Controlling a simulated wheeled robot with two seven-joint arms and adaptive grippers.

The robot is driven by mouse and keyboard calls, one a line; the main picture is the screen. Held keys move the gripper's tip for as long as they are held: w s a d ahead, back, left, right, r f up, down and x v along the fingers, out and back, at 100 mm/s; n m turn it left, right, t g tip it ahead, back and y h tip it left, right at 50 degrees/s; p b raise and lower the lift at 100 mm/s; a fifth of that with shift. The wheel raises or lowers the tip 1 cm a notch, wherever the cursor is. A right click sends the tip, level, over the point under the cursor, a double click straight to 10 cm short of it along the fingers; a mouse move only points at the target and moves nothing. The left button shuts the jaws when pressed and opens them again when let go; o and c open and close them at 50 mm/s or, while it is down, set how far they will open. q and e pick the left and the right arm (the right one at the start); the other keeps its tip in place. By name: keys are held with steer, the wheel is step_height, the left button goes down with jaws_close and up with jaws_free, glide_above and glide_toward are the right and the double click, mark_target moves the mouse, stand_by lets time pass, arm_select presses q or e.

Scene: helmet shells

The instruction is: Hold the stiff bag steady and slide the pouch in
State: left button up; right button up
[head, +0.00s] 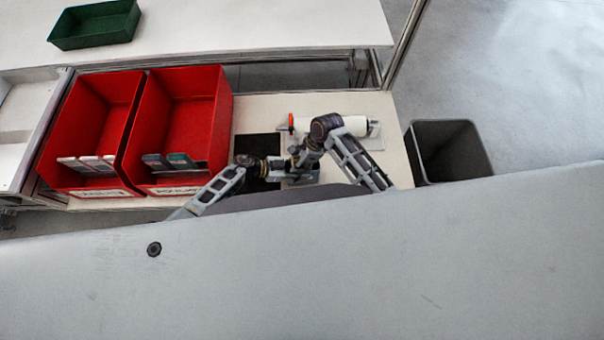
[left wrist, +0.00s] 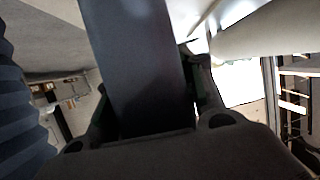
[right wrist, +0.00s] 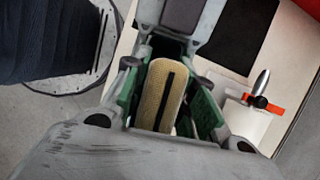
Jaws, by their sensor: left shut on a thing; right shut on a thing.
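My left gripper (left wrist: 152,95) has a dark grey, flat-sided thing (left wrist: 135,50) between its fingers, apparently the stiff bag. It fills the middle of the left wrist view, and its opening is not visible. My right gripper (right wrist: 168,85) is shut on a tan, textured pouch (right wrist: 150,82) with a black stripe, between green-lined fingers. A grey piece (right wrist: 190,18) lies just past the pouch; I cannot tell whether it is the bag or part of my left gripper. In the head view both grippers are close together over the bench, too small to show the bag or pouch clearly.
A black mat (head: 245,147) lies on the bench. A grey waste bin (head: 450,180) stands right. A green tray (head: 95,40) sits on the shelf.

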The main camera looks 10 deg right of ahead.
steer(key=o, duration=1.1)
steer(key=shift+r, duration=0.1)
steer(key=shift+v, duration=5.9)
steer(key=shift+d, duration=0.1)
arm_select(q)
steer(key=o, duration=1.1)
steer(key=shift+a, duration=0.2)
steer(key=shift+v, duration=3.6)
